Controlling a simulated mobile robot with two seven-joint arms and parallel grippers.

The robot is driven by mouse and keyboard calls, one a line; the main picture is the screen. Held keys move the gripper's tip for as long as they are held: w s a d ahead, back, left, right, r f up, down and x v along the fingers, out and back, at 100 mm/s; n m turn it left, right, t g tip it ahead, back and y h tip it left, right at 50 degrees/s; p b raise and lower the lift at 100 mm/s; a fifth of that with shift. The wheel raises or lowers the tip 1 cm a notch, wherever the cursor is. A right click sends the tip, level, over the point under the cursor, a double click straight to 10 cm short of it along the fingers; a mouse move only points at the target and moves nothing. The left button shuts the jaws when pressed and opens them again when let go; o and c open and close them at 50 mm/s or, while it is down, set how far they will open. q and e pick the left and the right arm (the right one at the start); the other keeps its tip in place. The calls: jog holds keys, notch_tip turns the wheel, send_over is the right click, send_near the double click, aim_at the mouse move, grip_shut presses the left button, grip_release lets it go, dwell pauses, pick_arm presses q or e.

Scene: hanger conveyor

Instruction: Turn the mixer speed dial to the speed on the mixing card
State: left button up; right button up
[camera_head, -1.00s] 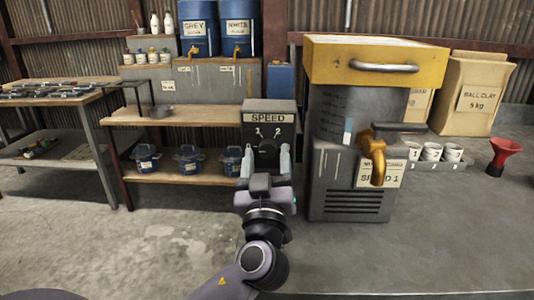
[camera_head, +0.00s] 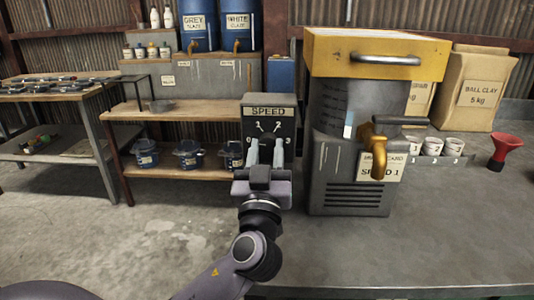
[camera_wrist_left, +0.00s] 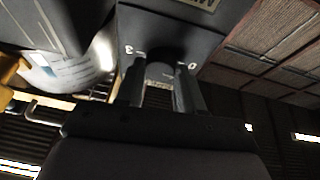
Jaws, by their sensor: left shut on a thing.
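The grey speed box (camera_head: 269,112) stands on the near counter's left edge. Its face has marks 1 and 2 at the top, with 0 and 3 low at the sides. My left gripper (camera_head: 266,150) is at the box's face, its two fingers shut on the dark dial, which shows between the fingers in the left wrist view (camera_wrist_left: 167,60). Which mark the dial points to I cannot tell. The mixing card (camera_head: 379,166) on the mixer's front reads SPEED 1, partly covered by the brass tap. My right gripper is not in view.
The grey mixer (camera_head: 350,187) with a yellow lid (camera_head: 373,62) stands right of the box. Its brass tap (camera_head: 378,150) sticks out. White cups (camera_head: 433,148) and a red funnel (camera_head: 504,150) are further right. The near counter's front is clear.

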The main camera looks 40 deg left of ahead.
pick_arm(q)
jog(key=shift+m+t+h, duration=0.3)
jog(key=shift+m+h, duration=0.2)
jog(key=shift+m, duration=0.7)
jog(key=m+h+p, duration=0.1)
jog(key=m, duration=0.1)
jog(key=m+h, duration=0.1)
jog(key=m, duration=0.1)
jog(key=shift+s+r+t+p, duration=0.1)
jog(key=shift+r+t+p, duration=0.1)
jog(key=shift+t+p, duration=0.15)
jog(key=shift+a+r+m+h+p, duration=0.1)
jog(key=shift+m+h+p, duration=0.7)
jog(key=shift+m, duration=0.4)
jog(key=m+h+p, duration=0.1)
jog(key=m+p, duration=0.1)
jog(key=m, duration=0.1)
jog(key=shift+m+g+h+p, duration=0.45)
jog(key=shift+m+h+p, duration=0.05)
jog(key=shift+m+p, duration=0.75)
jog(key=o, duration=1)
jog(key=shift+o, duration=0.2)
